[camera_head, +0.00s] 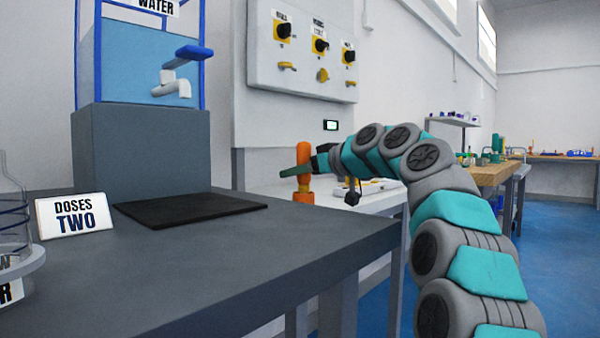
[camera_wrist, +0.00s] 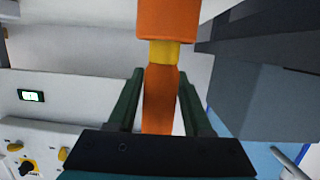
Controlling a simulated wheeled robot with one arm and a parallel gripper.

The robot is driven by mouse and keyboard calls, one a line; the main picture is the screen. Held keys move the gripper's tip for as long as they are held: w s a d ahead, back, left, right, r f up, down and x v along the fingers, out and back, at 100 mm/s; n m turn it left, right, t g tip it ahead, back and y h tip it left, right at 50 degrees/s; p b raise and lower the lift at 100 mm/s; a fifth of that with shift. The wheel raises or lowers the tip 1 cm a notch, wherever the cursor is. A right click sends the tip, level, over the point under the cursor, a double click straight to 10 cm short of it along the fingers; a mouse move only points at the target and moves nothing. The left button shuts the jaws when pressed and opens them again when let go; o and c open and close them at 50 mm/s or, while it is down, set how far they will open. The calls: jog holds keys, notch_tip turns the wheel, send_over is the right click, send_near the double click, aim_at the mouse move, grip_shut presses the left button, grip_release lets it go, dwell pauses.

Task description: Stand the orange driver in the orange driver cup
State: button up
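The orange driver (camera_head: 303,157) stands upright in the head view, beyond the right end of the dark grey table. My gripper (camera_head: 301,171) is around it from the side. In the wrist view, which is upside down, the driver's orange shank (camera_wrist: 160,98) fills the space between my two green fingertips (camera_wrist: 161,85), which look closed on it. A yellow band (camera_wrist: 171,55) and a wider orange part (camera_wrist: 168,18) are at its lower end. I cannot tell whether that wider part is the driver's or the orange cup. Its bottom is hidden or cut off.
The dark grey table (camera_head: 230,245) carries a black mat (camera_head: 190,206), a "DOSES TWO" sign (camera_head: 75,216) and a water tank (camera_head: 140,60) on a grey block. A white counter (camera_head: 345,199) lies behind my gripper, under a knob panel (camera_head: 300,50).

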jog(key=o, duration=0.3)
jog(key=shift+o, duration=0.2)
